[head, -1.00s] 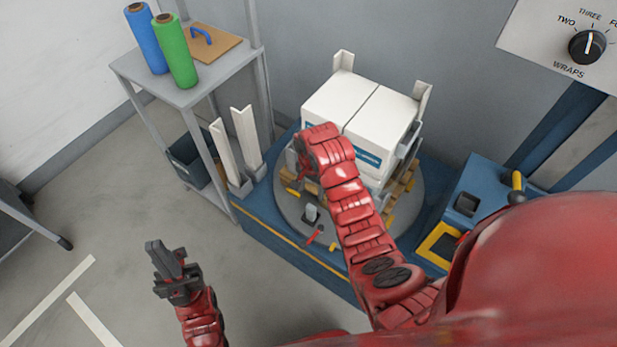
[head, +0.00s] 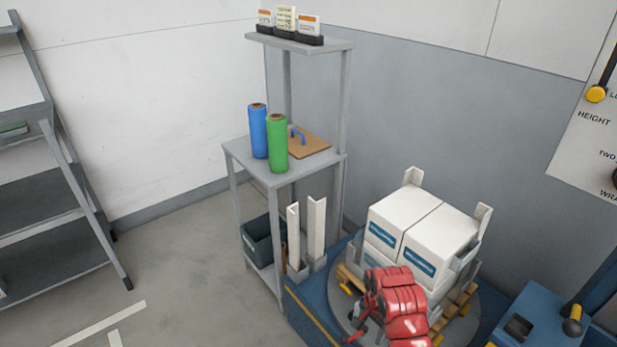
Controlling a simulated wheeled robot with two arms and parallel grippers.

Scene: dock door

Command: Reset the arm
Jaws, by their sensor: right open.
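My right arm (head: 402,305) is red and reaches up from the bottom edge, in front of the stacked white boxes (head: 408,234). My right gripper (head: 368,302) is open, over the near left part of the round turntable (head: 345,318), with its fingers small and partly hidden by the wrist. I see nothing held in it. Whether it touches the load or the wooden pallet (head: 465,300) cannot be told. My left gripper is out of view.
A grey shelf unit (head: 290,180) holds a blue roll (head: 258,132), a green roll (head: 277,145) and a board with a blue handle (head: 308,143). White corner posts (head: 317,228) stand beside the turntable. Open floor (head: 185,265) lies left.

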